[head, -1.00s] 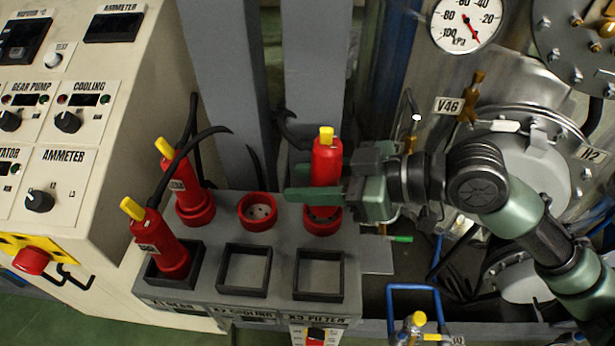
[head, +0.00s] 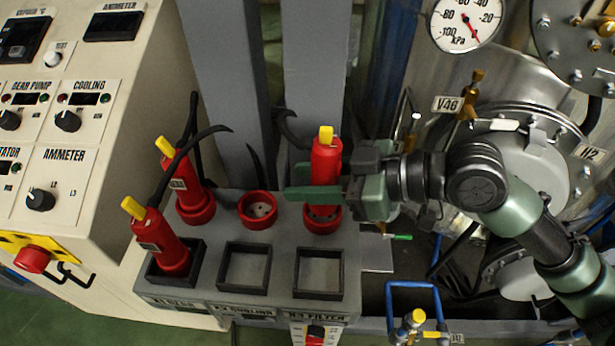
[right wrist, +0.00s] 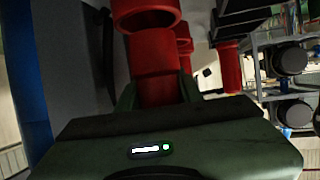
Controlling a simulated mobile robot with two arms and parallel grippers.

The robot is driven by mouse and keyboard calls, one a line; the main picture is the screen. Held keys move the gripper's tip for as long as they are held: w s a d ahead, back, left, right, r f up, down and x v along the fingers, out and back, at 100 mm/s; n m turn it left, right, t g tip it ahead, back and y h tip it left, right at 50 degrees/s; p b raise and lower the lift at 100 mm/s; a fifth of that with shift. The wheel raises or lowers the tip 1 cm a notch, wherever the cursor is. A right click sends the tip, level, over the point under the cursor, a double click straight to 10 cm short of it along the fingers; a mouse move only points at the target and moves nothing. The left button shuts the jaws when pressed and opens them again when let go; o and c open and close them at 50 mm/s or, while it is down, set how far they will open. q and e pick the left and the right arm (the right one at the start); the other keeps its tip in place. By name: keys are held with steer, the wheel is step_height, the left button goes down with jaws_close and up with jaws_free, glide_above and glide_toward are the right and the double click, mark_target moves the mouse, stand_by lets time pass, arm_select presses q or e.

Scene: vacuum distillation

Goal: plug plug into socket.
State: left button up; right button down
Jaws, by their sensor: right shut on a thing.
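A red plug (head: 326,165) with a yellow tip stands upright at the right red socket (head: 322,220) on the grey socket box (head: 185,292). My right gripper (head: 318,194) is shut on this plug from the right. In the right wrist view the gripper's fingers (right wrist: 157,98) hold the red plug body (right wrist: 153,68). Whether the plug is fully seated in the socket I cannot tell. The middle red socket (head: 258,210) is empty, with its holes showing. A second red plug (head: 188,187) sits in the left socket. My left gripper is not in view.
Another red plug (head: 160,243) leans in the left black square holder (head: 193,276). The middle holder (head: 243,269) and right holder (head: 319,274) are empty. A control panel (head: 75,120) stands at the left.

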steer(key=shift+r+p, duration=0.1)
steer(key=shift+p, duration=0.2)
stand_by(0.5)
steer(key=shift+f+b, duration=1.5)
steer(key=shift+f, duration=0.65)
steer(key=c, duration=0.8)
jaws_free()
steer(key=shift+r, duration=0.1)
steer(key=shift+c, duration=0.2)
steer(key=b+v, duration=0.1)
steer(key=v, duration=0.2)
steer(key=b+v, duration=0.1)
steer(key=v, duration=0.3)
steer(key=shift+f, duration=0.25)
steer(key=shift+s+d+r+b, duration=0.15)
steer(key=shift+d+r+b, duration=0.15)
steer(key=shift+d+b, duration=0.1)
